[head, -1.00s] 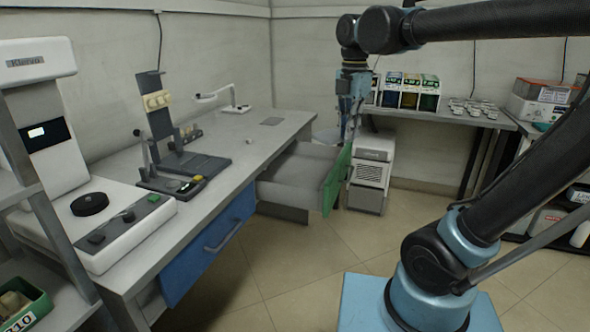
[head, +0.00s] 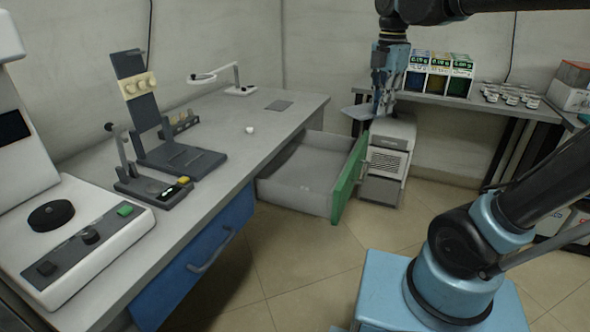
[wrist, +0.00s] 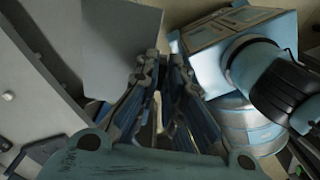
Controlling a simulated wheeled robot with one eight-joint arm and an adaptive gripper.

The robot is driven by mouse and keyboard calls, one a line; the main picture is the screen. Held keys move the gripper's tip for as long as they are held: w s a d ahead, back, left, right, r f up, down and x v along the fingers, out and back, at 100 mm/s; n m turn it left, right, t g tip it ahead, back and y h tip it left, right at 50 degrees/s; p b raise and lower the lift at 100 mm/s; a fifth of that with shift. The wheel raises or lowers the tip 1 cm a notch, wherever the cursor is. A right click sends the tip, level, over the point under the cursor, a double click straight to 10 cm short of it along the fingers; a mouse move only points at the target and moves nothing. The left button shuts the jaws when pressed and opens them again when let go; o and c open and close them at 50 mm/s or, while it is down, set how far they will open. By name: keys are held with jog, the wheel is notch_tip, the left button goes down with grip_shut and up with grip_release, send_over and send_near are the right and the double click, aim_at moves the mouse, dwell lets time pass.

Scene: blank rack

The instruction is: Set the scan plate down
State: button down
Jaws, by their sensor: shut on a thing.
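My gripper (head: 374,108) is beyond the open drawer, in front of the back wall shelf. It is shut on the scan plate (head: 356,112), a thin flat grey plate that juts out to the left of the fingers. In the wrist view the plate (wrist: 122,45) shows as a grey rectangle ahead of the fingers (wrist: 160,65). The exact grip line is hard to make out. The plate is in the air, apart from the bench (head: 225,165).
A flat dark grey square (head: 278,105) lies on the bench's far end, near a small lamp (head: 238,88). A small white object (head: 249,129) lies nearby. An open drawer (head: 300,170) with a green front (head: 349,178) sticks out. A black stand (head: 180,155) occupies the bench's middle.

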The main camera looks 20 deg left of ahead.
jog(key=shift+w+a, duration=0.1)
jog(key=w+a+f+n, duration=0.3)
jog(key=w+a+f, duration=0.4)
jog(key=w+a, duration=0.15)
jog(key=n, duration=0.4)
send_over(330, 165)
jog(key=s+a, duration=0.1)
jog(key=s, duration=0.2)
notch_tip(330, 165, down, 12)
jog(key=shift+a+f, duration=0.2)
jog(key=shift+f, duration=4.65)
jog(key=c, duration=1.8)
grip_release()
jog(key=shift+o, duration=0.5)
jog(key=shift+r, duration=0.1)
